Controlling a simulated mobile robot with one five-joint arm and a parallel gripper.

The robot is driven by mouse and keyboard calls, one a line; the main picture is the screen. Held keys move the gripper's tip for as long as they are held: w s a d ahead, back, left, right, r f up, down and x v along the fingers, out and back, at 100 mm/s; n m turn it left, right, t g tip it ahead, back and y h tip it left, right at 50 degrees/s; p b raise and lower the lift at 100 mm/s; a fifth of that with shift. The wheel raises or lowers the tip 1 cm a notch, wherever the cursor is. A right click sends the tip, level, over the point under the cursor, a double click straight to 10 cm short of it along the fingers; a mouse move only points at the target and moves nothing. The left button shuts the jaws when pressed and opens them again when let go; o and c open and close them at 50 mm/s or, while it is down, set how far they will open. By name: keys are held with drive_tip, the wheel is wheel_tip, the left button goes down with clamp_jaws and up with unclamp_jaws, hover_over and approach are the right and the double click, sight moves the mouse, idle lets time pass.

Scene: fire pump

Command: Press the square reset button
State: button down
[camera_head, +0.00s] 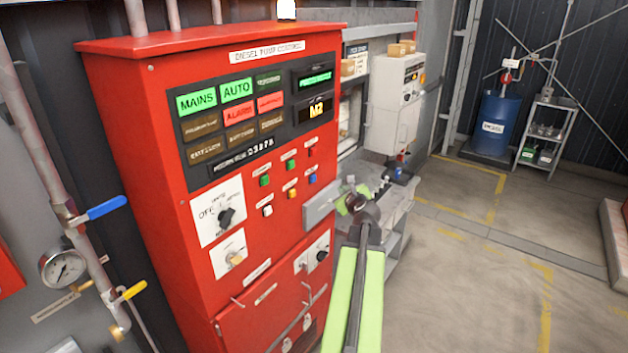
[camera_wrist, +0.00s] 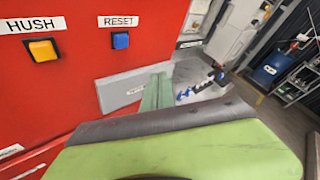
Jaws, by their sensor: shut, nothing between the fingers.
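The square reset button is blue and sits on the red diesel pump control panel. In the wrist view the button (camera_wrist: 120,41) is under a white RESET label, right of the amber HUSH button (camera_wrist: 43,50). In the head view the blue button (camera_head: 312,179) is at the right end of the lower button row. My gripper (camera_head: 352,197) is shut and empty, to the right of and below the button, apart from it. In the wrist view its green fingers (camera_wrist: 157,92) point forward, below and right of the button. Nothing hides the button.
The red panel (camera_head: 170,120) also carries green, red, white and amber buttons and rotary switches. A grey block (camera_wrist: 122,92) stands close beside my fingers. A grey bench (camera_head: 395,205) is behind my arm. Open floor (camera_head: 450,260) lies to the right.

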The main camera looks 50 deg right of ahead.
drive_tip(key=w, duration=0.8)
drive_tip(key=shift+w, duration=0.15)
drive_tip(key=shift+w, duration=0.15)
idle(1.7)
drive_tip(key=shift+w, duration=0.3)
drive_tip(key=shift+w, duration=0.5)
idle(0.7)
drive_tip(key=shift+s, duration=0.95)
drive_tip(key=shift+s, duration=0.1)
drive_tip(key=s, duration=0.4)
drive_tip(key=shift+s, duration=0.4)
